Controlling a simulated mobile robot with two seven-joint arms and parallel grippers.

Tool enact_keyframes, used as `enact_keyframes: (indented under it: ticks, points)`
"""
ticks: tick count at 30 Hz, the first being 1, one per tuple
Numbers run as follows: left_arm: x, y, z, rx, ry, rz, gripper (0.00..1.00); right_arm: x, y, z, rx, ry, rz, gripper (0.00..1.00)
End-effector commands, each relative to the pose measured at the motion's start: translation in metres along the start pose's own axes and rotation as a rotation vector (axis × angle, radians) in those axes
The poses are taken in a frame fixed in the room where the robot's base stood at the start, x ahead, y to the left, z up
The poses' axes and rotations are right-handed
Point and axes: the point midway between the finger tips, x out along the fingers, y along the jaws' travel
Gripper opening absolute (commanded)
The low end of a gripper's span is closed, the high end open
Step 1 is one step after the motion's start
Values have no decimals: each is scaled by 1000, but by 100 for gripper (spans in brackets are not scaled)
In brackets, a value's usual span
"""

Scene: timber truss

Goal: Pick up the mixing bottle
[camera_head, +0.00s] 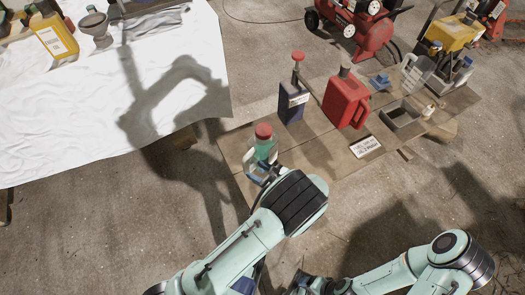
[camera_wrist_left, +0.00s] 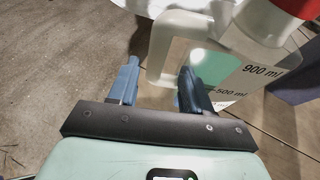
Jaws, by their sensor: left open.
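The mixing bottle (camera_head: 265,149) is clear with a red cap and greenish liquid. In the left wrist view the bottle (camera_wrist_left: 262,50) shows "900 ml" and "500 ml" marks and a pale loop handle (camera_wrist_left: 159,50). My left gripper (camera_wrist_left: 157,85) is open, its two blue fingers at the handle. The handle's outer bar appears between the fingers; I cannot tell whether they touch it. In the head view my left gripper (camera_head: 262,172) is partly hidden by its wrist. My right gripper (camera_head: 300,284) is low at the bottom edge, its jaws unclear.
A white-covered table (camera_head: 90,110) is at left. A red compressor (camera_head: 360,25) stands behind.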

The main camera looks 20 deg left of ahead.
Motion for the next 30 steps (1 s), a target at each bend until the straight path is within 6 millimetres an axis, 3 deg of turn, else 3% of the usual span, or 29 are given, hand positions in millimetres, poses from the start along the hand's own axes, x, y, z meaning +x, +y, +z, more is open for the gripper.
enact_keyframes:
  ticks: [8,16,24,28,29,30]
  points:
    - [18,2,-2,2,0,2,49,1,0,-1,0,2,-1,80]
    - [57,5,-5,1,0,3,49,5,1,-3,-1,8,-2,80]
    - [62,4,-4,0,1,1,49,5,0,-3,-1,9,-2,80]
    - [62,4,-4,0,1,1,7,5,1,-3,-1,9,-2,80]
    - [62,4,-4,0,1,1,0,5,1,-3,-1,9,-2,80]
    - [62,4,-4,0,1,1,0,5,1,-3,-1,9,-2,80]
